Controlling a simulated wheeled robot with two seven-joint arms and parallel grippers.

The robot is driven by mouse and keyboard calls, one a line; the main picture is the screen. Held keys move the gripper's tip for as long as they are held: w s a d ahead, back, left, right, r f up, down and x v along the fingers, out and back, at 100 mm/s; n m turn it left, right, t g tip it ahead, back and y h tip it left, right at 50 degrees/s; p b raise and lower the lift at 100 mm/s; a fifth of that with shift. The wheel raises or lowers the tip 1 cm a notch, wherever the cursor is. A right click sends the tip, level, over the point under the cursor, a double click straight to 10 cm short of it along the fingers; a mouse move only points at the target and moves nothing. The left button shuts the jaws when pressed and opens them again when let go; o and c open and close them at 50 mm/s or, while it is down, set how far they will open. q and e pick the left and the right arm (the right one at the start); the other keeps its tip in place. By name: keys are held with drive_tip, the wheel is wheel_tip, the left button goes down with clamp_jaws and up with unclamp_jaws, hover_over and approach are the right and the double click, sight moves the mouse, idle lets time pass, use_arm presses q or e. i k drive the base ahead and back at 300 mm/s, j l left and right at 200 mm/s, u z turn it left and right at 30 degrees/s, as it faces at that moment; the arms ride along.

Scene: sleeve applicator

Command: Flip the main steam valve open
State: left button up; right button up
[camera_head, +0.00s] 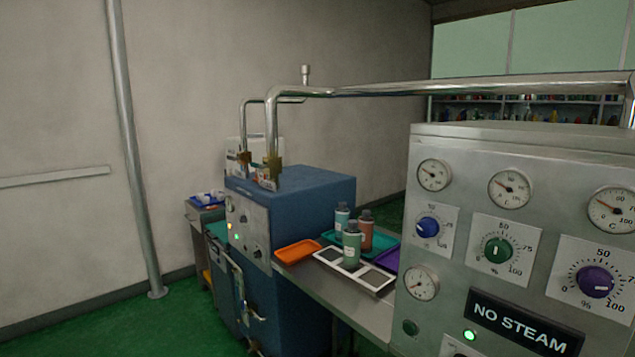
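A grey control cabinet (480,165) fills the right of the view, with dials, gauges and a black "NO STEAM" sign (522,322). A green light (470,335) glows beside the sign. A blue machine (300,195) stands at the centre, with brass fittings (272,165) where metal pipes (350,90) meet its top. Metal fittings (252,313) also show low on its side. I cannot tell which part is the main steam valve. Neither of my grippers is in view.
A table (362,316) between machine and cabinet holds an orange tray (298,251), a white tray (376,289) and several bottles, one green (352,247). A vertical pipe (133,160) stands by the left wall. Green floor (110,325) is clear at the lower left.

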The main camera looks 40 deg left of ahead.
sight(253, 164)
drive_tip(key=u, duration=1.7)
